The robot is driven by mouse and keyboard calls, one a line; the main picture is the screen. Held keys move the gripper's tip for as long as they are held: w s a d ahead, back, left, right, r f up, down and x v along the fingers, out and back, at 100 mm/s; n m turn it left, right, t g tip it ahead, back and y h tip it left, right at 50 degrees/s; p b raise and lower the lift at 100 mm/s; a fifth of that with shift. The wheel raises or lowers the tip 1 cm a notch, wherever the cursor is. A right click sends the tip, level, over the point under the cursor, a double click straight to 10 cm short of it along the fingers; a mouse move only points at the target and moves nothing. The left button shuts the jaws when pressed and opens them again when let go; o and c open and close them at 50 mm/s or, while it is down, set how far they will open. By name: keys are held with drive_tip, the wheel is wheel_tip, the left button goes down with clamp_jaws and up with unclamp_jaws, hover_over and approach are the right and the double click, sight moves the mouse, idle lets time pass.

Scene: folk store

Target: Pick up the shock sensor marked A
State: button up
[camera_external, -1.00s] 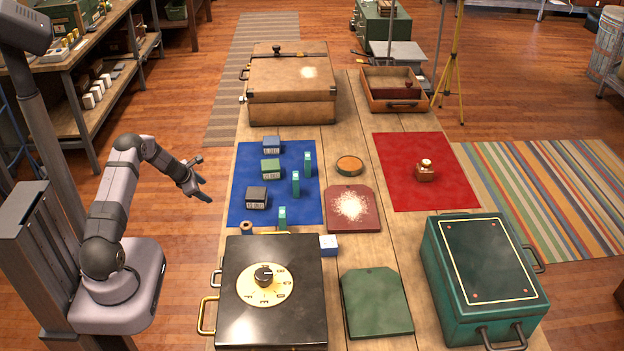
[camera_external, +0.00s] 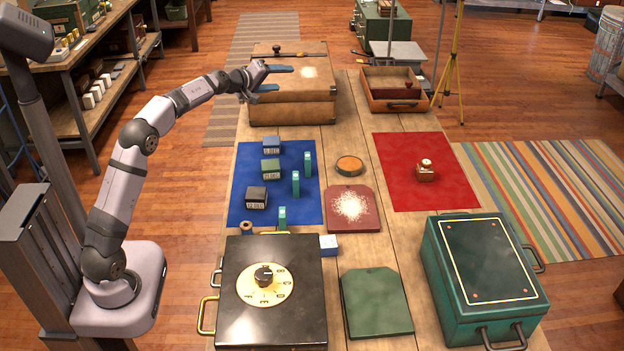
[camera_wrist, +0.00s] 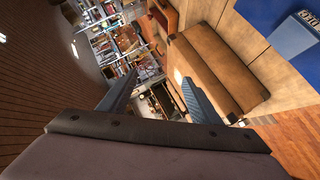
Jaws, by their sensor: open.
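No letter A is readable on any item, so I cannot tell which is the shock sensor marked A. Three small upright teal pieces (camera_external: 295,184) stand on and by the blue mat (camera_external: 240,207), with markings too small to read. A small red-brown block with a pale round top (camera_external: 425,171) sits on the red mat (camera_external: 398,197). My gripper (camera_external: 284,78) is open and empty, in front of or above the large tan case at the back, well apart from the teal pieces. Its two fingers are spread in the wrist view (camera_wrist: 160,76).
The tan case (camera_external: 290,107), black dial box (camera_external: 300,315) and green box (camera_external: 465,240) are tall obstacles. A dusted red board (camera_external: 335,221) and green board (camera_external: 376,305) lie flat.

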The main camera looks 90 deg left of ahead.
drive_tip(key=d+f+n+t+h+p, duration=0.1)
drive_tip(key=d+f+n+h, duration=0.2)
drive_tip(key=f, duration=0.4)
drive_tip(key=d+f+n+h, duration=0.3)
drive_tip(key=f, duration=0.4)
drive_tip(key=n+t+h+p, duration=0.1)
drive_tip(key=n+t+h, duration=0.25)
drive_tip(key=n, duration=0.45)
approach(307, 159)
drive_tip(key=a, duration=0.2)
drive_tip(key=w+a+h, duration=0.1)
drive_tip(key=shift+f, duration=0.25)
drive_tip(key=shift+d+n, duration=0.2)
drive_tip(key=shift+n, duration=0.3)
drive_tip(key=shift+p+x, duration=1)
drive_tip(key=shift+x, duration=2.65)
drive_tip(key=c, duration=1.2)
